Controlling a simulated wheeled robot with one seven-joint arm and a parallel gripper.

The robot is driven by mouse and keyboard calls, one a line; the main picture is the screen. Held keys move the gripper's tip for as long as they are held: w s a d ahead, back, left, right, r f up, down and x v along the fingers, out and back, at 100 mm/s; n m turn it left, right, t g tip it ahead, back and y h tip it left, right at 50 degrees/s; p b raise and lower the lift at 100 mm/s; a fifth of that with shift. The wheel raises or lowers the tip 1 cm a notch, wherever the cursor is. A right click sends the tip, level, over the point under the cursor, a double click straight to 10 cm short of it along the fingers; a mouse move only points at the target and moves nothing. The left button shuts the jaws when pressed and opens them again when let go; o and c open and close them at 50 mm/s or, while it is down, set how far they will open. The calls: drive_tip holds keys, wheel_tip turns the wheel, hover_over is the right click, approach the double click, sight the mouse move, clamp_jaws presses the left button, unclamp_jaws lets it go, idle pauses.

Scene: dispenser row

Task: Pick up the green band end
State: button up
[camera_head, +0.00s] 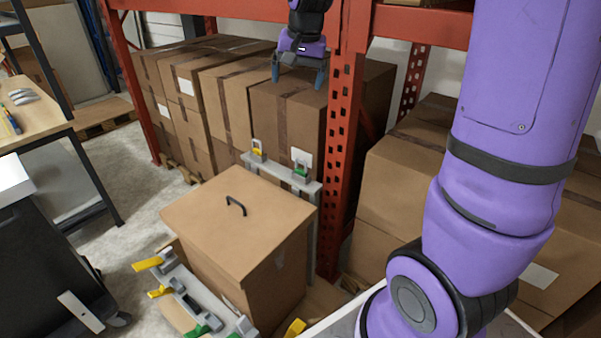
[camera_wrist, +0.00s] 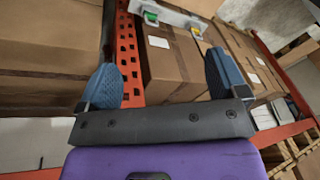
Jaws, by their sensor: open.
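A green band end (camera_head: 301,172) shows in a grey dispenser on the rear rail (camera_head: 278,173), behind the brown box. It also shows in the wrist view (camera_wrist: 151,18), at the top, left of a yellow band end (camera_wrist: 196,31). More green shows on the front rail (camera_head: 195,331) at the bottom of the head view, partly cut off. My gripper (camera_head: 298,80) is open and empty, with blue fingers, high above the rear rail and apart from it. In the wrist view its fingers (camera_wrist: 165,77) stand wide apart with nothing between them.
A large brown box with a black handle (camera_head: 238,222) stands between the two rails. A red rack post (camera_head: 341,140) rises right beside the rear rail. Stacked cartons (camera_head: 225,95) fill the space behind. A wooden bench (camera_head: 30,115) and a dark cabinet (camera_head: 45,265) are at left.

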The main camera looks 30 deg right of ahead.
drive_tip(key=w+d+f+m+g, duration=0.1)
drive_tip(key=w+d+f+m, duration=0.35)
drive_tip(key=w+f, duration=0.75)
drive_tip(key=m+g, duration=0.2)
hover_over(301, 170)
wheel_tip(301, 170, down, 17)
drive_tip(key=shift+f, duration=0.15)
drive_tip(key=shift+w+d+f, duration=0.1)
drive_tip(key=shift+f, duration=5.5)
drive_tip(key=c, duration=1)
